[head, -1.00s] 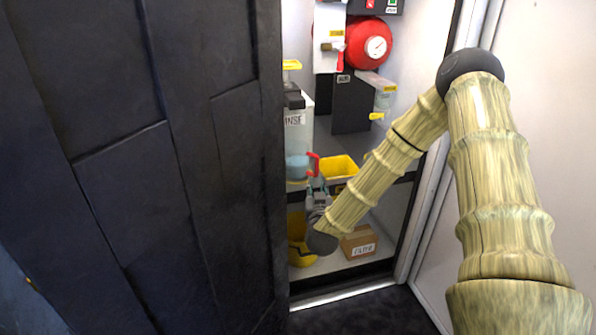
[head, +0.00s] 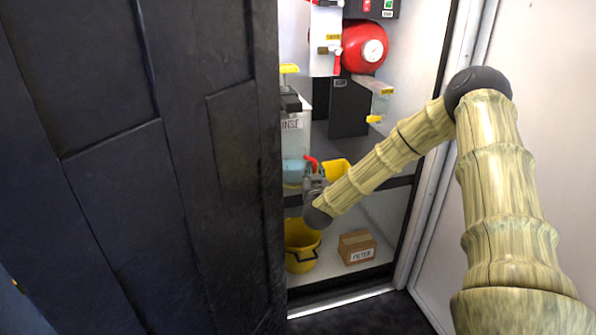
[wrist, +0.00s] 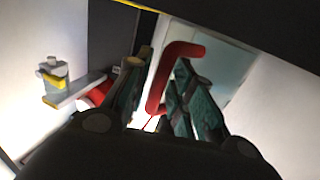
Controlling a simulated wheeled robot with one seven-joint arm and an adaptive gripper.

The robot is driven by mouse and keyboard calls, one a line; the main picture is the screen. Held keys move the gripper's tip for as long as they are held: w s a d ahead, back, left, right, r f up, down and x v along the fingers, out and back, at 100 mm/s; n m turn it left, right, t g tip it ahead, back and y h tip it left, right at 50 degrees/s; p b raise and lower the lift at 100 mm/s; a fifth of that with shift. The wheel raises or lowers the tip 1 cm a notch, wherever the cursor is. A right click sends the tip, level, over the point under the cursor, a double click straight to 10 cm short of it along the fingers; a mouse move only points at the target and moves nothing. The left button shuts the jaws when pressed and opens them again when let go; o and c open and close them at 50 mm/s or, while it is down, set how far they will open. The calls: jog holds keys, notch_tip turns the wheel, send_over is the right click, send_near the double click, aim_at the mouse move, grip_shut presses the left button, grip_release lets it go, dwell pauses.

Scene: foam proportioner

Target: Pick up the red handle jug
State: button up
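The jug (head: 294,169) is clear with blue in it and stands on the middle shelf of the cabinet in the head view; the dark door hides its left part. Its red handle (head: 311,162) points right. My gripper (head: 315,183) is just below and beside the handle in the head view. In the wrist view the bent red handle (wrist: 172,75) shows between the two fingers of my gripper (wrist: 160,92), with a gap around it. The fingers look open. Whether either one touches the handle cannot be told.
The dark door (head: 225,150) stands close on the left. A yellow bin (head: 337,168) is behind my gripper. A yellow bucket (head: 300,248) and a cardboard box (head: 357,247) stand on the cabinet floor. A red tank (head: 365,46) and a dark unit (head: 348,108) are above.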

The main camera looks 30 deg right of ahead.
jog(key=shift+w+d, duration=0.2)
jog(key=shift+w, duration=0.15)
grip_shut()
jog(key=shift+r, duration=0.1)
